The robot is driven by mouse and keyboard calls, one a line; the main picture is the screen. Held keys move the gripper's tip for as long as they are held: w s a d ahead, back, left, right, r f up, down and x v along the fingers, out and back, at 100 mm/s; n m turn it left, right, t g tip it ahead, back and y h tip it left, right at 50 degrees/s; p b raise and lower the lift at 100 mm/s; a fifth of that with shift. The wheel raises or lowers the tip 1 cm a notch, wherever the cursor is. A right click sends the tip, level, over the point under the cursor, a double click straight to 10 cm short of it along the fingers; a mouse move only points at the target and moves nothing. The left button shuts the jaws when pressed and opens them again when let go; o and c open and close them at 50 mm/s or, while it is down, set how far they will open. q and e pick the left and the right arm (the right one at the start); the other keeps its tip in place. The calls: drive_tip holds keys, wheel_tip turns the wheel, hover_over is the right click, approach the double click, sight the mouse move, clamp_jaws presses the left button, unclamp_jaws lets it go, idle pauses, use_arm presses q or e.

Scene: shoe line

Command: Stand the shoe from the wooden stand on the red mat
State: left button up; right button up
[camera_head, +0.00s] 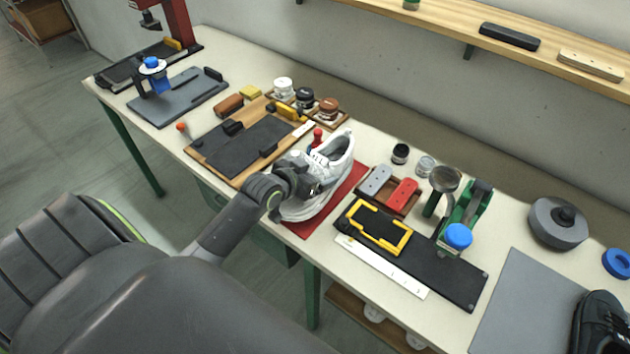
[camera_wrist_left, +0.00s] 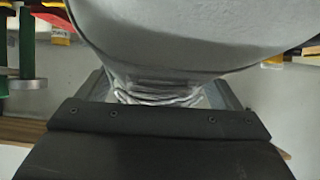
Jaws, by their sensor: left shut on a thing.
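A white and grey shoe (camera_head: 333,160) is at the red mat (camera_head: 349,188), upright, covering much of it. From this angle I cannot tell whether its sole touches the mat. My left gripper (camera_head: 309,184) is shut on the shoe at its side. In the left wrist view the shoe's pale grey surface (camera_wrist_left: 190,35) fills the upper middle, close against the gripper (camera_wrist_left: 160,98). The wooden stand cannot be made out with certainty. My right gripper is not in view.
Left of the mat lies a wooden board with a dark pad (camera_head: 240,150) and several jars behind it. Right of it are a wooden tray with grey and red pieces (camera_head: 403,193), a yellow frame (camera_head: 408,237) and a green press (camera_head: 472,205). A black shoe (camera_head: 602,325) is at far right.

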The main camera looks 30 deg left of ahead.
use_arm(q)
drive_tip(key=shift+d+f, duration=0.2)
drive_tip(key=shift+f, duration=0.4)
drive_tip(key=shift+d+f, duration=0.15)
drive_tip(key=shift+f, duration=0.4)
drive_tip(key=shift+a+f, duration=0.1)
drive_tip(key=shift+f, duration=0.45)
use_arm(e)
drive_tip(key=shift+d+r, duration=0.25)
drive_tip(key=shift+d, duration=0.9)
